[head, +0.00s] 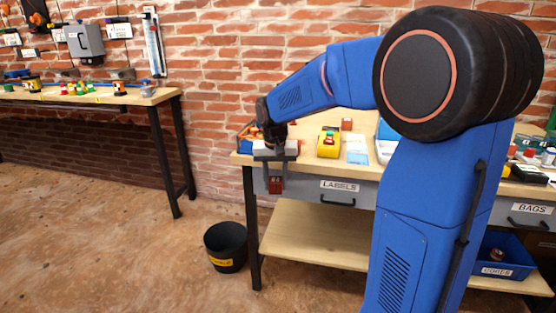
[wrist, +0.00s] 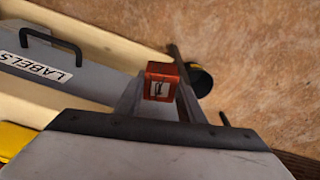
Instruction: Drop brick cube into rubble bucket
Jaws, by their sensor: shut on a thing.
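The brick cube (wrist: 160,82) is small and red with a pale marked label on one face. My gripper (head: 276,178) is shut on the brick cube, which also shows in the head view (head: 275,186), held in front of the bench's drawer front. The rubble bucket (head: 226,247) is black with a yellow label and stands on the floor left of the bench leg, below and to the left of my gripper. In the wrist view the rubble bucket (wrist: 200,80) shows partly, behind the cube and a bench leg.
The workbench (head: 308,235) has a LABELS drawer (head: 340,186), which also shows in the wrist view (wrist: 45,68). A yellow box (head: 328,144) is on top. A blue bin (head: 506,258) sits on the lower shelf. A second bench (head: 130,98) stands left. The floor around the bucket is clear.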

